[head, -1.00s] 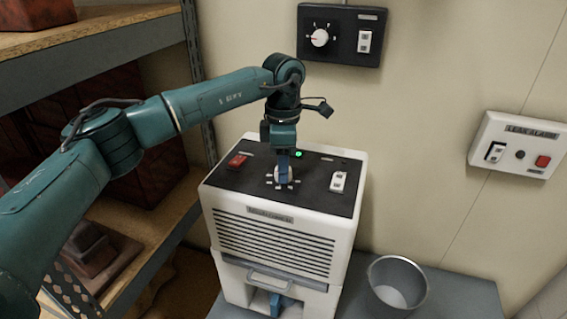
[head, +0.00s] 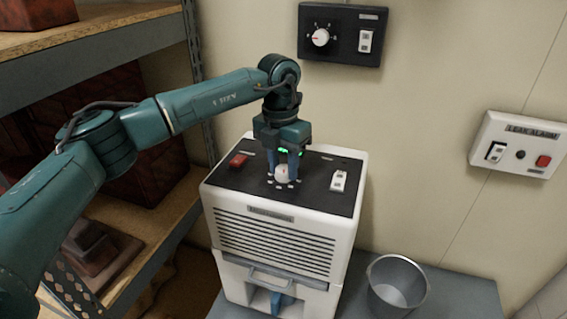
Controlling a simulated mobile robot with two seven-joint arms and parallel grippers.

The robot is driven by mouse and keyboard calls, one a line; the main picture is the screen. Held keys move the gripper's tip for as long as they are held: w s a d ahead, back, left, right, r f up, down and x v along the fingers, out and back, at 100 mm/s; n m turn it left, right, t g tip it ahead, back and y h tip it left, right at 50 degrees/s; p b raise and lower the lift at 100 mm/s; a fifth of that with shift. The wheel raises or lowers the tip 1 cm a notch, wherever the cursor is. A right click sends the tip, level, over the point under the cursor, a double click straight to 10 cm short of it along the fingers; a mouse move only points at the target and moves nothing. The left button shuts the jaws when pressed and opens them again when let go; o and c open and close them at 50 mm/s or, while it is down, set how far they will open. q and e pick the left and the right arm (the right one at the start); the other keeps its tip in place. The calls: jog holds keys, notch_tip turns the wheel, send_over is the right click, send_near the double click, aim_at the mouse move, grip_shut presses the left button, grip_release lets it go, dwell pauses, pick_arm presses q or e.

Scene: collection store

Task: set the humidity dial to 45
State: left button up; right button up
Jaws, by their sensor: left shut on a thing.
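A white and black box-shaped machine (head: 275,236) stands on a grey surface, with a white round dial (head: 282,174) and light scale marks on its dark top panel. My left gripper (head: 283,178) points down from above and is shut on this dial, one finger on each side. The fingers partly hide the dial, and its pointer and numbers cannot be read. A second white dial (head: 320,37) is on a black wall panel (head: 342,36); its scale is too small to read. My right gripper is not in view.
The machine's top also has a red switch (head: 238,160) and a white rocker switch (head: 338,181) close to the dial. A metal bucket (head: 397,287) stands at its right. A leak alarm panel (head: 518,145) is on the wall, and shelving (head: 110,38) stands at the left.

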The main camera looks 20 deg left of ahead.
aim_at(280, 168)
pick_arm(q)
jog(key=n, duration=0.5)
jog(key=shift+n, duration=0.3)
dwell(0.4)
jog(key=o, duration=1)
jog(key=shift+c, duration=0.2)
notch_tip(280, 168, up, 13)
jog(key=shift+a+b, duration=0.3)
jog(key=shift+a, duration=0.05)
jog(key=shift+s, duration=0.1)
